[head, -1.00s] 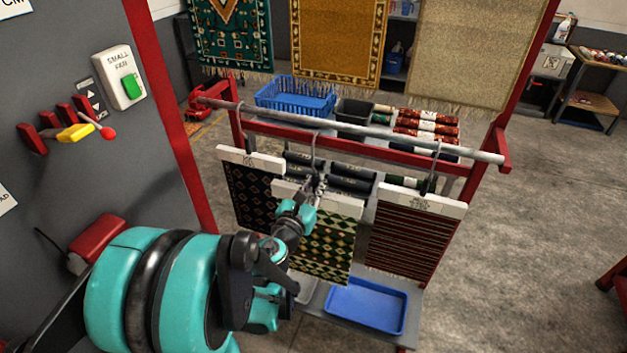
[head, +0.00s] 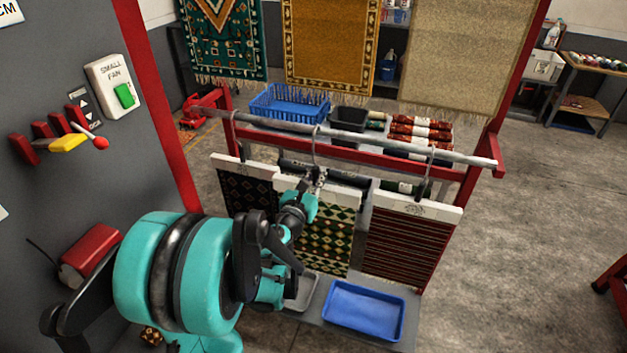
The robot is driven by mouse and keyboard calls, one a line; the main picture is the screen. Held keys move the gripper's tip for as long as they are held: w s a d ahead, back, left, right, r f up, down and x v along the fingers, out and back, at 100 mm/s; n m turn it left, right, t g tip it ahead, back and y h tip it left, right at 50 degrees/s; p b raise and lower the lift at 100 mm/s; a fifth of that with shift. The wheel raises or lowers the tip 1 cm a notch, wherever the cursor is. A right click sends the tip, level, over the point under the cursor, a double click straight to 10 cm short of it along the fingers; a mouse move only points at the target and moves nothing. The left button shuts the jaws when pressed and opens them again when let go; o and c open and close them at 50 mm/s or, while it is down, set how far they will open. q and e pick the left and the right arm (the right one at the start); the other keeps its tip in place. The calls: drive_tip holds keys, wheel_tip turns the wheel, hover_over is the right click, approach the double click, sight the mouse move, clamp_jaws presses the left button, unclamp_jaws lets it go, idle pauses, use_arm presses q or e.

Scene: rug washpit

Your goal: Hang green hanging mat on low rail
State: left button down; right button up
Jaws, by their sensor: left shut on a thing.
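The green hanging mat (head: 330,240), with a green, cream and dark diamond pattern, hangs below its white header bar in the middle of the head view. Its hook (head: 316,145) reaches up to the grey low rail (head: 370,143); I cannot tell whether the rail bears its weight. My left gripper (head: 317,180) is shut on the mat at its hanger, just below the rail. The gripper and arm hide part of the header and the mat's left side. My right gripper is not in view.
A dark patterned mat (head: 245,192) hangs on the left of the rail and a red striped mat (head: 410,245) on the right. A blue tray (head: 365,308) lies below. A blue basket (head: 290,103) and rolled rugs (head: 420,132) are behind. The grey control wall (head: 120,140) is at left.

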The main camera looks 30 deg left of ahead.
use_arm(q)
drive_tip(key=x, duration=0.7)
drive_tip(key=shift+w+b, duration=0.35)
drive_tip(key=shift+b, duration=0.05)
idle(0.6)
drive_tip(key=shift+a+f, duration=0.1)
wheel_tip(320, 180, down, 4)
drive_tip(key=b, duration=0.4)
idle(0.7)
drive_tip(key=c, duration=1.4)
unclamp_jaws()
